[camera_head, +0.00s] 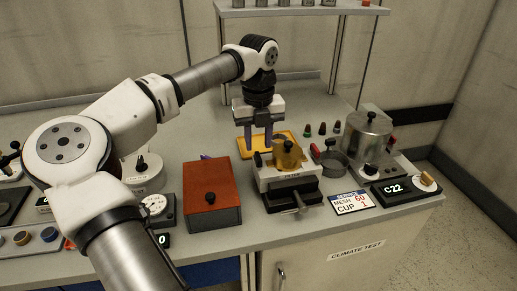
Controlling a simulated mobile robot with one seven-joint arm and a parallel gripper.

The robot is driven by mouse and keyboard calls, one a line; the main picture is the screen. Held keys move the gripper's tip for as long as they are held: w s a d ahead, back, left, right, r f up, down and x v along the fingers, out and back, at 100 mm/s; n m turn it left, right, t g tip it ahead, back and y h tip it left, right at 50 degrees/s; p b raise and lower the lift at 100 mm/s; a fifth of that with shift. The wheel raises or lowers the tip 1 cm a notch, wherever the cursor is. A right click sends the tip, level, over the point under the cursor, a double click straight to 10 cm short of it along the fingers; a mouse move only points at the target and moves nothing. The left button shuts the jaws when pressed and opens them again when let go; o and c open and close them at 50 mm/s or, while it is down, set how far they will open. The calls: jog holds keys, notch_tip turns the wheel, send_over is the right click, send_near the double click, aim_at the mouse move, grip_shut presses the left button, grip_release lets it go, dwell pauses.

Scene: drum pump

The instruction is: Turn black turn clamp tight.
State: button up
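My gripper (258,146) points down with its two bluish fingers apart and nothing visible between them. It is just behind and left of a small device with a white body (273,176), a black base (290,194) and a brass-coloured cup (287,158) on top. A black knob (288,146) sits on the brass cup, and a metal handle (299,204) sticks out at the front. I cannot tell for sure which black part is the turn clamp; this knob is one candidate. The fingertips appear apart from the device.
A yellow tray (248,154) lies by the fingers. A red-topped box (211,185) with a black knob stands left. A shelf (300,10) rises behind.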

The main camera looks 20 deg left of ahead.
aim_at(259, 156)
jog(key=shift+f, duration=2.05)
jog(key=shift+c, duration=0.4)
grip_shut()
